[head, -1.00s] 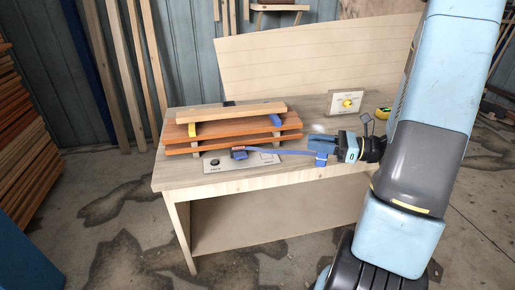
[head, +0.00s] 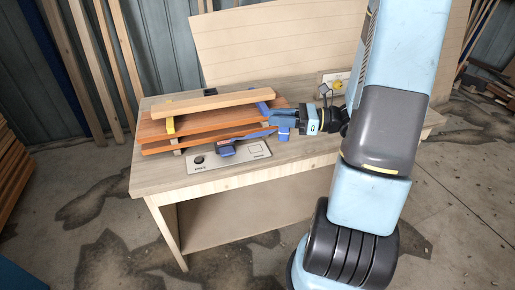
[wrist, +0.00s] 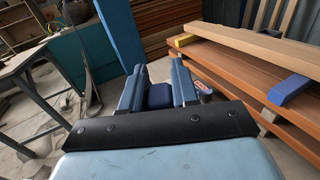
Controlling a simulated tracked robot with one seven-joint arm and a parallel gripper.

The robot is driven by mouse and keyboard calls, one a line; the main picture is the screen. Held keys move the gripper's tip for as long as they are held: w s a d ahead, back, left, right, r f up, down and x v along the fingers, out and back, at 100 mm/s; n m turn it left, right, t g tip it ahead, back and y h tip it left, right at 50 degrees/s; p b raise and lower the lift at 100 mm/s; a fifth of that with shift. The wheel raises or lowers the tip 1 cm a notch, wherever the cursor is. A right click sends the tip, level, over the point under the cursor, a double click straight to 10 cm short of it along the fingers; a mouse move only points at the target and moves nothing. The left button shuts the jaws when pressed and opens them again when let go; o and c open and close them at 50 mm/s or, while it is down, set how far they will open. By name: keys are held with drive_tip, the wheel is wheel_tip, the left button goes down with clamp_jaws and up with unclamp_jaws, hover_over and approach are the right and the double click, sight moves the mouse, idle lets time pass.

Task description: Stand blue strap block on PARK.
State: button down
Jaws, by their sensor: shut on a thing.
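My gripper (head: 290,120) is shut on a blue block (wrist: 160,95) and holds it at the right end of the plank stack. The block's lower part (head: 284,134) shows under the fingers in the head view. A blue strap (head: 254,136) runs left from there to another blue block (head: 226,148), which has a reddish mark and sits by the far edge of a pale plate (head: 222,163). The plate has a dark round spot (head: 199,160) at left and an outlined square (head: 257,148) at right. Its lettering is too small to read, so I cannot tell which mark is PARK.
The stacked planks (head: 205,127) stand behind the plate, with a yellow block (head: 170,125) and another blue block (head: 263,107) between them. A white panel with a yellow knob (head: 336,84) stands at the bench's back right. The bench top (head: 160,181) is clear at front left.

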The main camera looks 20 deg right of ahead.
drive_tip(key=shift+a, duration=0.25)
drive_tip(key=shift+w+a+f, duration=0.7)
drive_tip(key=shift+w+f, duration=1.45)
drive_tip(key=shift+w, duration=0.05)
drive_tip(key=shift+w+a+f, duration=0.65)
drive_tip(key=shift+w+f, duration=1.55)
drive_tip(key=shift+w, duration=0.05)
drive_tip(key=shift+w+a+f, duration=0.7)
drive_tip(key=shift+w+f, duration=1.45)
drive_tip(key=shift+w, duration=0.05)
drive_tip(key=c, duration=0.8)
unclamp_jaws()
drive_tip(key=shift+c, duration=0.2)
